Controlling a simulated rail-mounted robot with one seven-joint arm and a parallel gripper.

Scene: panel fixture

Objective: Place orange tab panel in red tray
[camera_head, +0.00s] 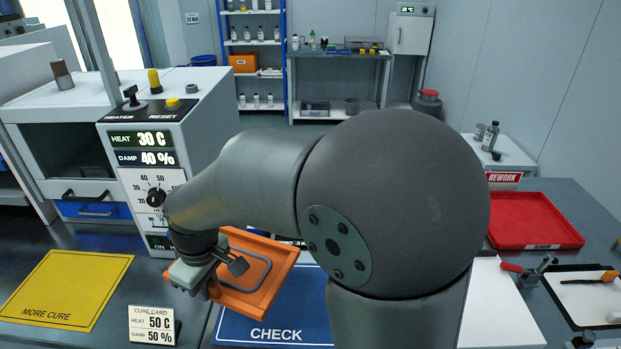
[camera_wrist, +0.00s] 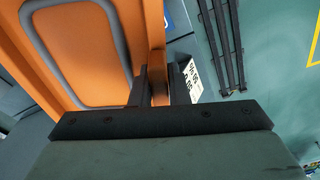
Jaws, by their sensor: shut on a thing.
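The orange tab panel (camera_head: 260,268), with a grey rounded outline on its face, is held tilted above the blue CHECK mat (camera_head: 250,328) in the head view. My gripper (camera_head: 222,277) is shut on the panel's tab. In the wrist view the panel (camera_wrist: 85,50) fills the upper left, and its tab sits between the two dark fingers of my gripper (camera_wrist: 158,85). My arm hides the middle of the bench and part of the panel's surroundings.
A yellow MORE CURE mat (camera_head: 65,288) lies at the left. A cure card (camera_head: 152,325) stands near the front edge. The heater box (camera_head: 165,130) stands behind the panel. A white board (camera_head: 495,300) and a clipboard-like tray (camera_head: 585,295) lie at the right, with a red-handled clamp (camera_head: 530,268) between.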

